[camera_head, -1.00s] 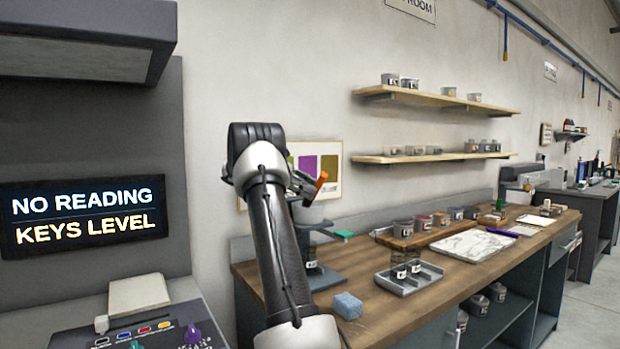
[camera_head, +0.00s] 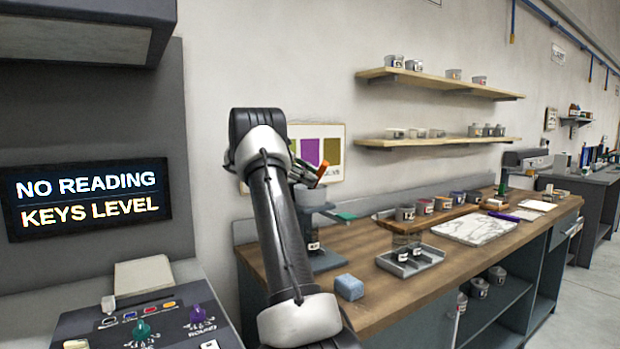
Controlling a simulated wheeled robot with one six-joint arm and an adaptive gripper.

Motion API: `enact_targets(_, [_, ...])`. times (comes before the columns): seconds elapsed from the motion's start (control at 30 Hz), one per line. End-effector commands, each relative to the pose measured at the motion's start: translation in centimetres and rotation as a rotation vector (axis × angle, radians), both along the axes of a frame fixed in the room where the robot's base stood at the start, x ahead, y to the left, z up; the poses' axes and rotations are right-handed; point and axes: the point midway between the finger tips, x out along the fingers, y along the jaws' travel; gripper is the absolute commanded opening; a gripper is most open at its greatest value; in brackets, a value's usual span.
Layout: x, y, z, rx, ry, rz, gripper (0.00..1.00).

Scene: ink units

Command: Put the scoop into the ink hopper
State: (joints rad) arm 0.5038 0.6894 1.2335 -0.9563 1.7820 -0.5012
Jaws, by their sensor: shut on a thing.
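My gripper (camera_head: 306,174) is at the end of my raised arm, in front of the wall poster, and is partly hidden behind my own arm. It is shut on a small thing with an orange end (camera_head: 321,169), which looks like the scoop. The scoop's other end cannot be made out. I cannot pick out the ink hopper with certainty in this view. The gripper is above and behind the left end of the wooden counter (camera_head: 390,298), near a grey stand (camera_head: 325,261).
A control console (camera_head: 150,320) and a dark screen (camera_head: 85,198) stand at the left. The counter holds a blue sponge (camera_head: 349,287), a grey tray (camera_head: 432,256) with small jars, a marble slab (camera_head: 490,231) and a row of ink tins (camera_head: 424,206). Shelves hang above.

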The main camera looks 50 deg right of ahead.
Motion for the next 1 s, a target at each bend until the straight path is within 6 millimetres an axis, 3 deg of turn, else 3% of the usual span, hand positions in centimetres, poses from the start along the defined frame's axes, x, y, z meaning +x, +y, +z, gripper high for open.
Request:
enact_targets(0.27, [0.0,0.0,0.5,-0.001,-0.001,0.001,0.00])
enact_targets(1.0, [0.0,0.0,10.0,-0.001,-0.002,0.000,0.00])
